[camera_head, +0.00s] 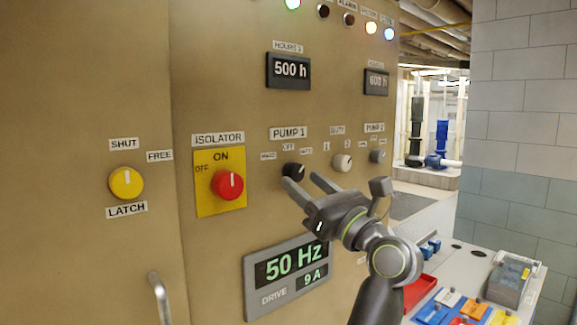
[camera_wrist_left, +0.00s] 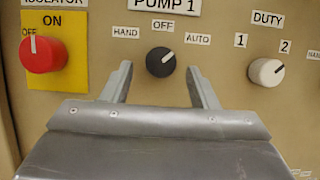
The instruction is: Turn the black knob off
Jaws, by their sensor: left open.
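The black knob (camera_head: 293,170) sits under the PUMP 1 label on the tan panel, with HAND, OFF and AUTO marks around it. In the left wrist view the black knob (camera_wrist_left: 160,62) has its white line tilted up and right, towards AUTO rather than straight up at OFF. My left gripper (camera_head: 301,182) is open just in front of and slightly below the knob in the head view. In the left wrist view its fingers (camera_wrist_left: 157,82) stand apart, one to each side below the knob, apparently not touching it. My right gripper is not in view.
A red isolator knob (camera_head: 227,185) on a yellow plate is to the left. A white DUTY knob (camera_head: 342,162) and a grey PUMP 2 knob (camera_head: 378,156) are to the right. A drive display (camera_head: 287,273) is below. A grey handle (camera_head: 160,298) sticks out at lower left.

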